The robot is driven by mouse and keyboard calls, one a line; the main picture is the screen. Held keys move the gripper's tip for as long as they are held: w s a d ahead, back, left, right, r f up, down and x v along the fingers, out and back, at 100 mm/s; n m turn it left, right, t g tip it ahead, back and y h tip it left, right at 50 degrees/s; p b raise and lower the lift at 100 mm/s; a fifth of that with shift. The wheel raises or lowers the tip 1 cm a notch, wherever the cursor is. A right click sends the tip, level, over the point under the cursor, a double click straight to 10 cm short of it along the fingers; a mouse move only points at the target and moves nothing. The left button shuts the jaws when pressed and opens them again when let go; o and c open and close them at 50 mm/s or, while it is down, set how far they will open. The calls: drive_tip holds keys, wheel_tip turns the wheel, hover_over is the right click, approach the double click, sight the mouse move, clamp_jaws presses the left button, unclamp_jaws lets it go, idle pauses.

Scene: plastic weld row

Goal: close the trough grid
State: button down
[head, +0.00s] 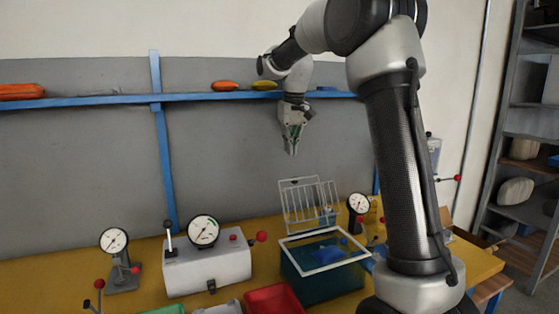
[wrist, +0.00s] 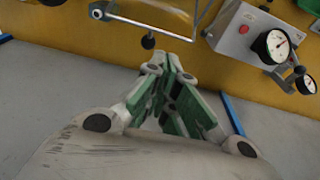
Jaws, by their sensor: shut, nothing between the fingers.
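The trough (head: 318,286) is a dark teal open box with a pale rim on the yellow bench. The trough grid (head: 309,204), a pale wire frame with bars, stands raised at its back edge, so the grid is open. Blue pieces (head: 330,254) lie inside the trough. My gripper (head: 291,151) is shut and empty, pointing down above the grid and clear of it. In the wrist view my gripper (wrist: 173,62) shows its green-sided fingers together; a thin wire bar (wrist: 150,27) crosses beyond the tips, probably part of the grid.
A white gauge box (head: 207,268) with a red-knobbed lever stands left of the trough. A red tray (head: 273,298) is in front, and another gauge (head: 358,203) stands behind at the right. A blue shelf rail (head: 210,97) runs along the wall behind my gripper.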

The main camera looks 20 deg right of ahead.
wheel_tip(320, 180, down, 9)
drive_tip(key=w, duration=0.1)
drive_tip(key=shift+w, duration=0.15)
idle(0.5)
